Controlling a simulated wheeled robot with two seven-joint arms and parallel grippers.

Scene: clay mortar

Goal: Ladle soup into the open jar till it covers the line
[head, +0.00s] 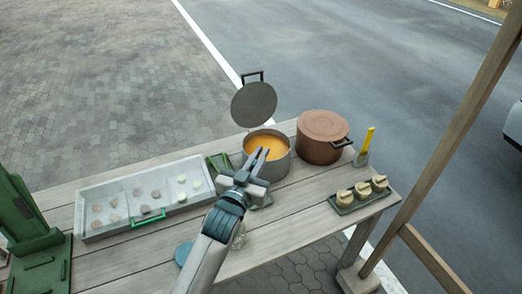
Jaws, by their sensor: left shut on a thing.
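A grey pot (280,166) of orange soup (268,146) stands near the table's back edge, its round lid (254,104) raised behind it. My left gripper (262,160) reaches over the pot's near rim, its fingertips above the soup. It is shut on what seems to be the ladle, mostly hidden by the fingers and the pot. A clear glass jar (239,238) stands in front of the pot, partly hidden by my arm. Its line and fill level cannot be made out. A flat blue disc (183,254) lies left of the jar. My right gripper is out of view.
A brown lidded pot (322,138) stands right of the soup pot. A pale divided tray (103,233) fills the left. A wooden post (445,150) rises at right.

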